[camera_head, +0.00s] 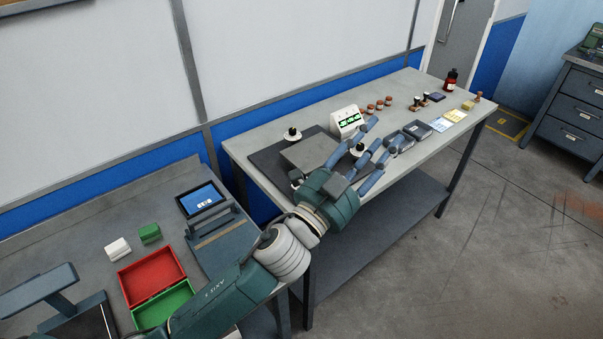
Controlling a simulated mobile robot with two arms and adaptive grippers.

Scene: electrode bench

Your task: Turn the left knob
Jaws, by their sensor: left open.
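A round black knob on a white base (292,134) stands at the back left of a dark mat (264,158) on the far bench. A second similar knob (357,149) is at the right, close to the blue fingers of my left gripper. A third such piece (296,175) is at the front, partly hidden by my gripper. A grey plate or block (309,152) lies between them. My left gripper (380,138) is open, with its fingers spread over the right part of the mat, apart from the back left knob. Contact with the right knob cannot be told. My right gripper is out of view.
A white meter with a green display (347,120) stands behind the mat. Brown jars (379,105), dark trays (417,130) and a dark bottle (451,79) are to the right. The near bench holds a red bin (151,276), a green bin (164,303) and a tablet (201,199).

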